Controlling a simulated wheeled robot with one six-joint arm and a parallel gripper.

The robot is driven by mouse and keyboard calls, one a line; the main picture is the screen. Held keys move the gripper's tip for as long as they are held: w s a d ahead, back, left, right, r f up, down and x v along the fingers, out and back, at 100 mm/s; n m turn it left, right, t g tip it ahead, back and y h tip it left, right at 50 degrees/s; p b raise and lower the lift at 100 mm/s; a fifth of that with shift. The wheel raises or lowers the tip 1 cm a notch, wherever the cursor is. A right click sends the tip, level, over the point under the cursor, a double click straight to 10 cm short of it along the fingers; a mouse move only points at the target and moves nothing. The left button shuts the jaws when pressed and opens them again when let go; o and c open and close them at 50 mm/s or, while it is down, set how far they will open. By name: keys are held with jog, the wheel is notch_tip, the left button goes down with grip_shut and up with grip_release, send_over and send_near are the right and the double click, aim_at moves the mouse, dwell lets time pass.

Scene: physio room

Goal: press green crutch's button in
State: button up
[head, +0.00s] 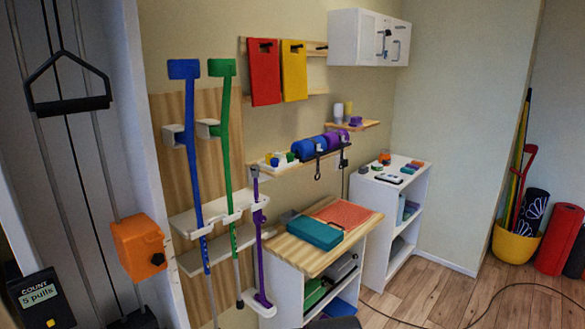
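The green crutch (227,150) stands upright in a white wall rack (190,222) at centre left in the head view. Its green cuff is at the top, its handgrip juts left, and its lower shaft is pale with a dark tip. Its button is too small to make out. A blue crutch (191,150) stands just left of it, and a shorter purple stick or crutch (258,235) just right. My gripper does not show in this view.
A wooden-topped cabinet (290,250) with a teal case (315,231) stands right of the rack. An orange block (138,246) of a pulley machine is at the left. A dark cable (480,305) lies on the floor, which is otherwise mostly clear at lower right.

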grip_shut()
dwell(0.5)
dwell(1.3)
